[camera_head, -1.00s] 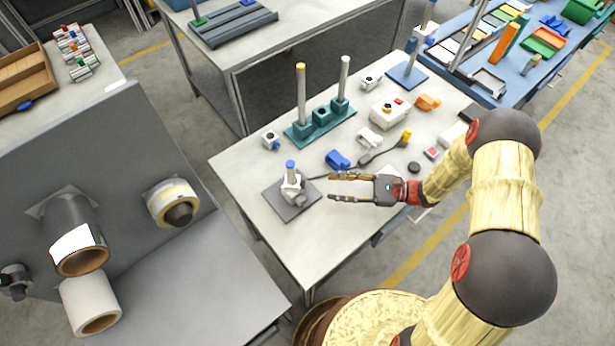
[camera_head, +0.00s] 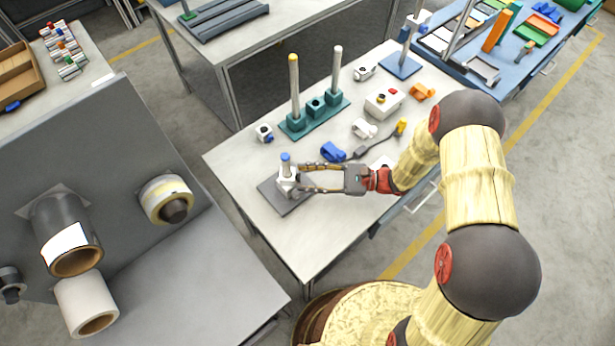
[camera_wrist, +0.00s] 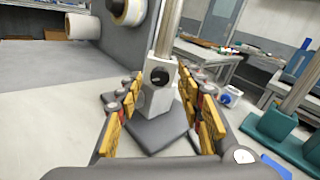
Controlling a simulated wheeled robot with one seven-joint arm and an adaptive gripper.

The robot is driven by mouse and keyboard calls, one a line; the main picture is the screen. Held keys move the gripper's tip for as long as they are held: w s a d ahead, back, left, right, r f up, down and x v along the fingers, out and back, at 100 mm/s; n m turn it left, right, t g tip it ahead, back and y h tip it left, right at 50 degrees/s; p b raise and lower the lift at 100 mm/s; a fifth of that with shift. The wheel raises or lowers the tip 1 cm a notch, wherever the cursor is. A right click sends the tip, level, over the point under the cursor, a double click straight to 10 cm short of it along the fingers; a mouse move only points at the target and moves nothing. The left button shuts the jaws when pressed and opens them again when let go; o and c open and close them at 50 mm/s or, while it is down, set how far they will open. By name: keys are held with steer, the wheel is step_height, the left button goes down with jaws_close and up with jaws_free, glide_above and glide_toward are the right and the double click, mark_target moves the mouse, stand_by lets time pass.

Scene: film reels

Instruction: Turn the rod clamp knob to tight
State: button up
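The small rod fixture (camera_head: 287,178) stands upright on a dark grey square base plate (camera_head: 291,207) near the left edge of the white table. It has a light grey block and a short rod with a blue top. In the wrist view the block (camera_wrist: 157,92) shows a dark round knob or opening (camera_wrist: 158,76) on its near face, below the metal rod (camera_wrist: 167,30). Its tight or loose setting cannot be read. My gripper (camera_head: 301,179) is open, level, its fingertips at the fixture's right side. In the wrist view its yellow-padded fingers (camera_wrist: 166,106) stand either side of the block, apparently without gripping it.
A teal base with two rods (camera_head: 314,117) stands behind the fixture. A blue clamp (camera_head: 333,151), a white clamp (camera_head: 364,128) and a control box (camera_head: 383,103) lie to the right.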

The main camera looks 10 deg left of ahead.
jaws_close()
stand_by(0.5)
